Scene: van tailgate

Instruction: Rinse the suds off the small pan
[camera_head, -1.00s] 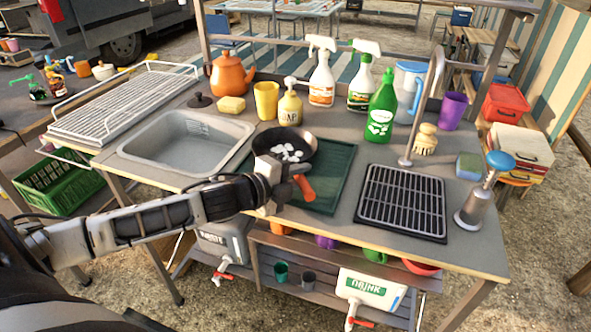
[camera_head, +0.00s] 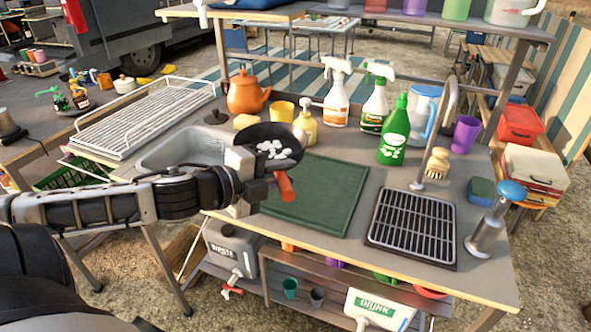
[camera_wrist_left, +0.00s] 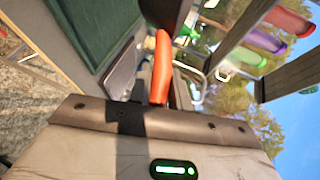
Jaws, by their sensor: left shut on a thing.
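The small black pan (camera_head: 292,139) holds white suds (camera_head: 273,149) in the head view. It hangs between the sink basin (camera_head: 200,146) and the green mat (camera_head: 322,190), seemingly above the counter. My left gripper (camera_head: 262,187) is shut on its orange handle (camera_head: 285,187). The handle also shows in the left wrist view (camera_wrist_left: 161,66), where the pan is mostly cut off by the top edge. My arm hides part of the basin. A grey tap post (camera_head: 440,130) stands to the right, behind the black drain grate (camera_head: 412,228). My right gripper is out of view.
A soap bottle (camera_head: 306,126), a yellow cup (camera_head: 283,111) and an orange teapot (camera_head: 248,94) stand just behind the pan. A green bottle (camera_head: 395,135) and spray bottles line the back. A brush (camera_head: 437,163) and a steel pump (camera_head: 487,235) stand right. The mat is clear.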

